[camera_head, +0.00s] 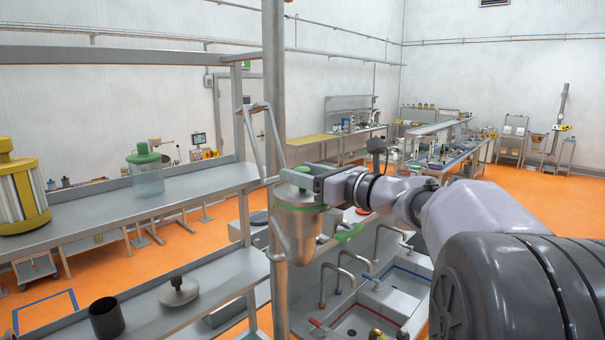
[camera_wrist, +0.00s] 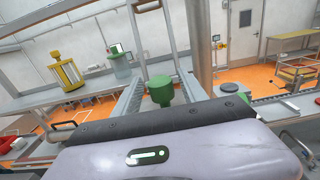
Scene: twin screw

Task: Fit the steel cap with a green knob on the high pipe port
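The steel cap's green knob (camera_head: 303,170) sits between the fingers of my gripper (camera_head: 308,182) in the head view. In the wrist view the green knob (camera_wrist: 161,91) fills most of the gap between the two fingers of my gripper (camera_wrist: 160,82). The steel high pipe port (camera_head: 300,232) branches off the tall vertical pipe (camera_head: 273,90), directly below the gripper. A green rim shows at its top. The fingers hide much of the cap's steel part, so I cannot tell whether it is seated or just above the opening.
A lower shelf at left holds a steel lid (camera_head: 179,292) and a dark cup (camera_head: 106,318). The upper shelf (camera_head: 100,215) holds a glass jar with a green lid (camera_head: 146,172) and a yellow canister (camera_head: 20,190). Sinks with taps (camera_head: 340,275) lie below my arm.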

